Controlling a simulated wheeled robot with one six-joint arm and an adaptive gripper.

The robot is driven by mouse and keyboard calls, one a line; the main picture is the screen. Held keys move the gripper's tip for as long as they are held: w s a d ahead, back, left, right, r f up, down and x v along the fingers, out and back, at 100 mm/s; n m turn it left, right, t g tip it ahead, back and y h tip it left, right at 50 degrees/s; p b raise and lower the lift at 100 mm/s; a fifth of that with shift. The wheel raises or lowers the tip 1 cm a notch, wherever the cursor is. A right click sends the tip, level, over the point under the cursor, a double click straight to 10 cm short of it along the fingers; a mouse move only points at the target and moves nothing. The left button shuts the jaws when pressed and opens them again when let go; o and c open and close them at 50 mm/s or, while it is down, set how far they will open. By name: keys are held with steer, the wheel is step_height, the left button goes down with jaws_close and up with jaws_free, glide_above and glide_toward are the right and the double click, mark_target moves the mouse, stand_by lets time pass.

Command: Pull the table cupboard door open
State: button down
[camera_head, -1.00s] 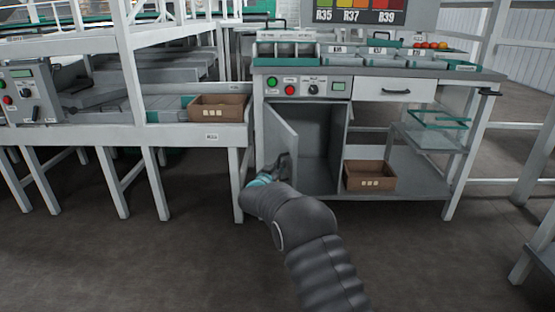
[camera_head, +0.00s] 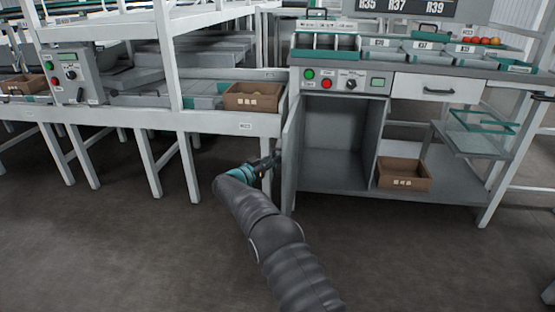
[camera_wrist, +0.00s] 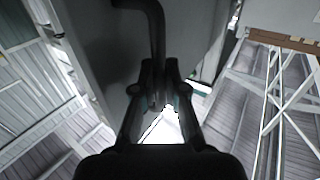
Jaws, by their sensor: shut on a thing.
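The cupboard door (camera_head: 291,150) stands swung out at the left side of the table cupboard (camera_head: 333,140), seen nearly edge-on in the head view. The grey cupboard interior is exposed and looks empty. My gripper (camera_head: 274,160) is at the door's outer side, beside its front edge. In the wrist view my gripper (camera_wrist: 160,100) is shut on the dark bar handle (camera_wrist: 153,30) of the door. The door panel (camera_wrist: 100,40) fills the upper middle of that view. In the head view the handle is largely hidden by the gripper.
A control panel (camera_head: 343,82) and a drawer (camera_head: 437,88) sit above the cupboard. A brown crate (camera_head: 404,173) stands on the lower shelf to the right. A conveyor table with another brown crate (camera_head: 253,97) stands close to the door's left. The floor in front is clear.

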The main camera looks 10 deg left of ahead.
steer(key=shift+w+a+r, duration=0.1)
steer(key=shift+w+r, duration=0.1)
steer(key=shift+r, duration=0.05)
stand_by(0.3)
steer(key=c, duration=1.5)
jaws_free()
steer(key=o, duration=0.3)
steer(key=shift+w+d+f, duration=0.1)
steer(key=shift+w+d, duration=0.05)
steer(key=shift+d, duration=0.1)
steer(key=v, duration=1.3)
steer(key=shift+w+a, duration=0.25)
steer(key=shift+f, duration=0.1)
